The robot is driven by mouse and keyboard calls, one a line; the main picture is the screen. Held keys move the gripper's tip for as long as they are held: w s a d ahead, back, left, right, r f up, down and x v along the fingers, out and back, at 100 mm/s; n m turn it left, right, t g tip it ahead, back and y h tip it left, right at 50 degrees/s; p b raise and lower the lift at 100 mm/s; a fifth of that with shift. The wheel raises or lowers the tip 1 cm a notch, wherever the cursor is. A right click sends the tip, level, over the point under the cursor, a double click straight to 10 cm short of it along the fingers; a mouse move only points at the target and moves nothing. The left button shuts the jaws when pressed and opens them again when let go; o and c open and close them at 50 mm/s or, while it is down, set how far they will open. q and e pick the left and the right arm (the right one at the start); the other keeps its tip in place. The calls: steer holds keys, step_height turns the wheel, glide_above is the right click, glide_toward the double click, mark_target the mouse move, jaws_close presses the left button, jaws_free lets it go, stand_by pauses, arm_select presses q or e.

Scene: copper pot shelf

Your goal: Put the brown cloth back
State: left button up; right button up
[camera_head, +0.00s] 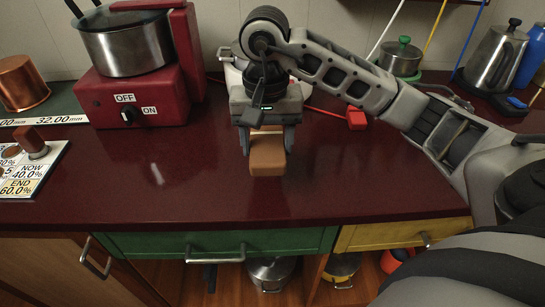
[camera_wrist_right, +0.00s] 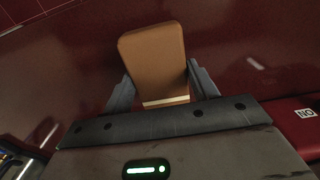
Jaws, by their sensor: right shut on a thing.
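The brown cloth (camera_head: 267,158) shows as a folded brown block at the middle of the dark red counter (camera_head: 345,175). My right gripper (camera_head: 267,142) points down over the counter and is shut on the cloth. In the right wrist view the cloth (camera_wrist_right: 153,62) sticks out between the two fingers (camera_wrist_right: 160,88), with a pale strip near the palm. I cannot tell whether the cloth touches the counter. My left gripper is not in view.
A red cooker (camera_head: 140,80) with a steel pot (camera_head: 125,45) stands at the back left, with a copper pot (camera_head: 22,82) beyond it. A pot with a green-knobbed lid (camera_head: 401,57) and a kettle (camera_head: 495,58) stand at the back right. The counter's front is clear.

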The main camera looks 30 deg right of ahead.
mark_target(272, 154)
steer(key=shift+w+d+f, duration=0.25)
steer(key=shift+d+f, duration=0.15)
steer(key=shift+f, duration=0.15)
steer(key=shift+w+d+f, duration=0.25)
steer(key=shift+d+f, duration=0.1)
steer(key=shift+f, duration=0.15)
steer(key=f, duration=0.3)
steer(key=shift+w+d+f+p, duration=0.15)
steer(key=shift+d+p, duration=0.1)
steer(key=shift+p, duration=0.15)
steer(key=shift+f, duration=0.15)
steer(key=shift+f, duration=0.1)
steer(key=shift+f, duration=0.15)
steer(key=o, duration=0.9)
steer(key=shift+o, duration=0.2)
